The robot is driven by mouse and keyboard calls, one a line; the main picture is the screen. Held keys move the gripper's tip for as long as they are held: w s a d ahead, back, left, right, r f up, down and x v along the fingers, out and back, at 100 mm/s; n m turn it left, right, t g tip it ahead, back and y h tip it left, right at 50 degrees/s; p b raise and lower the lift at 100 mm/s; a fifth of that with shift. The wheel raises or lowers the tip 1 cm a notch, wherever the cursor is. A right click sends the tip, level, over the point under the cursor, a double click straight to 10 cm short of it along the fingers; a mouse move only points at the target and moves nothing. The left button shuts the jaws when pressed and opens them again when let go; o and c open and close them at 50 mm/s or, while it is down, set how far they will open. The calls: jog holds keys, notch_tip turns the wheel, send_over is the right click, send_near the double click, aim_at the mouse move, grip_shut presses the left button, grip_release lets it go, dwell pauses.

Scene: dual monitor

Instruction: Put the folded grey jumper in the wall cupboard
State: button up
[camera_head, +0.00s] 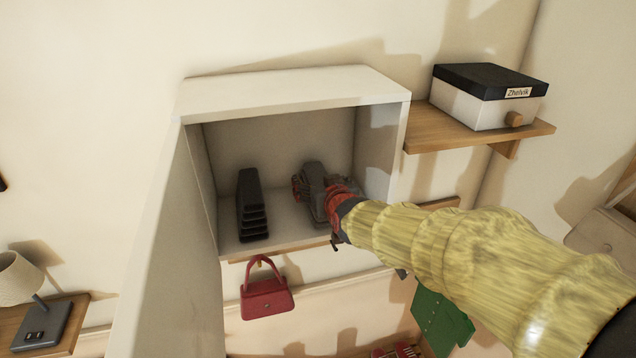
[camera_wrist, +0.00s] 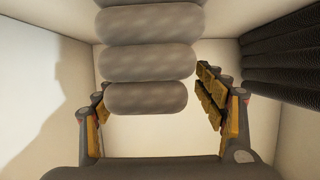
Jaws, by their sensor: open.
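The folded grey jumper (camera_head: 313,188) stands on the cupboard floor in the right part of the open wall cupboard (camera_head: 290,90). My gripper (camera_head: 322,186) reaches into the cupboard at the jumper and partly covers it in the head view. In the wrist view the jumper (camera_wrist: 148,55) shows as a stack of rounded grey folds. My gripper's fingers (camera_wrist: 158,105) are spread to either side of its near end, with a gap visible on both sides. The jumper's far end is cut off at the top of the wrist view.
A black folded stack (camera_head: 252,205) stands in the cupboard's left part; it also shows in the wrist view (camera_wrist: 285,55). The cupboard door (camera_head: 170,250) hangs open at left. A red handbag (camera_head: 266,291) hangs below. A box (camera_head: 488,95) sits on the right shelf (camera_head: 425,135).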

jog(key=shift+r, duration=0.15)
jog(key=v, duration=1.2)
jog(key=s+d+f+m+g+h, duration=0.1)
jog(key=s+d+f+g, duration=0.1)
jog(key=s+d, duration=0.3)
jog(key=s+d+f+m+g+h, duration=0.1)
jog(key=s+d+f+g, duration=0.2)
jog(key=s, duration=1)
jog(key=s+d+f+m+g+h, duration=0.1)
jog(key=s+d+f+g, duration=0.1)
jog(key=s+d+f, duration=0.4)
jog(key=s+d, duration=0.2)
jog(key=s, duration=0.1)
jog(key=shift+s+d+g+h, duration=0.2)
jog(key=shift+d+g+h, duration=0.05)
jog(key=shift+g+h, duration=0.15)
jog(key=shift+f, duration=0.1)
